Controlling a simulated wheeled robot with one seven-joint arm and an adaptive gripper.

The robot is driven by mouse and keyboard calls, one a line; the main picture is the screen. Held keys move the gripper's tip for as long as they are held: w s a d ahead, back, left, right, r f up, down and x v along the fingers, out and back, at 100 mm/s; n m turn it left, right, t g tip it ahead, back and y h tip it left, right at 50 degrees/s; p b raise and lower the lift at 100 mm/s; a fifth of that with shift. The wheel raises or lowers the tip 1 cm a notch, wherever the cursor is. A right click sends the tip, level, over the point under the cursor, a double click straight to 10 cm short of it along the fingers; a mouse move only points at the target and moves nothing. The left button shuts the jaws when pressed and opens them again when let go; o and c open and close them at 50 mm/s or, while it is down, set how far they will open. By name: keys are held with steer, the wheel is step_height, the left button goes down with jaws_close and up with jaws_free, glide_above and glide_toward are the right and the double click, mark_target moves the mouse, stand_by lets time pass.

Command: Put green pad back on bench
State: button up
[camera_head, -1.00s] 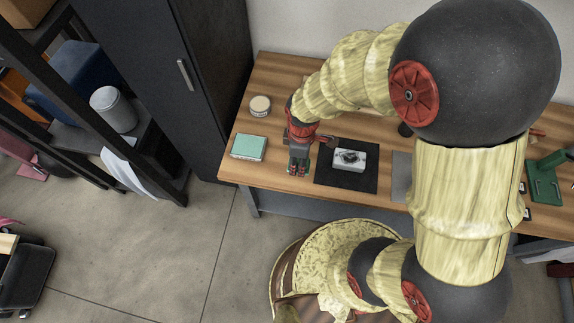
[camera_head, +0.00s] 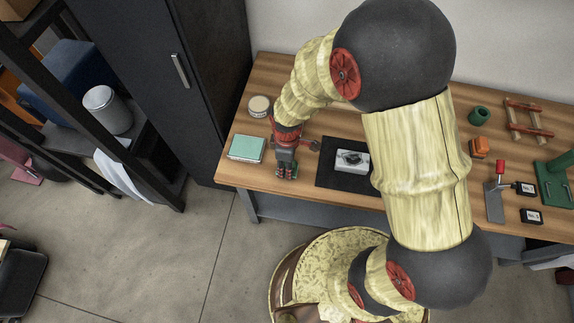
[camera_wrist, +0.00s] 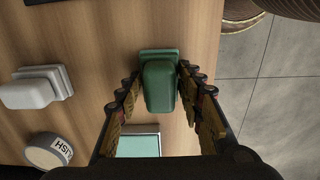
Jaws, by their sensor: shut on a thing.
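The green pad (camera_wrist: 160,82) is a dark green block with a wider plate at one end. My gripper (camera_wrist: 161,90) is shut on it, one finger on each side. In the head view my gripper (camera_head: 286,171) points down at the bench (camera_head: 232,176), near its front edge, between the light green box and the black mat. I cannot tell whether the pad touches the bench top.
A light green box (camera_head: 246,148) lies left of my gripper, with a round tin (camera_head: 260,106) behind it. A black mat (camera_head: 328,180) with a silver block (camera_head: 352,160) is to the right. A grey block (camera_wrist: 35,88) shows in the wrist view. Bare wood lies around the gripper.

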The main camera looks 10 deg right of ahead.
steer(key=o, duration=1.1)
steer(key=shift+c, duration=0.2)
steer(key=shift+o, duration=0.3)
step_height(320, 180, up, 12)
steer(key=r+p, duration=0.1)
steer(key=p, duration=0.4)
step_height(320, 180, up, 9)
steer(key=m+t, duration=0.2)
steer(key=m, duration=0.1)
glide_above(297, 166)
steer(key=s+d+r+m+t, duration=0.1)
steer(key=s+d+r+m, duration=0.3)
steer(key=r, duration=0.4)
steer(key=s+d+r+m+t, duration=0.2)
steer(key=s+d+r+m, duration=0.2)
steer(key=s+r+m, duration=0.3)
step_height(297, 166, up, 2)
steer(key=shift+s+d+r+t, duration=0.1)
steer(key=shift+s+d+t, duration=0.25)
steer(key=shift+s, duration=0.15)
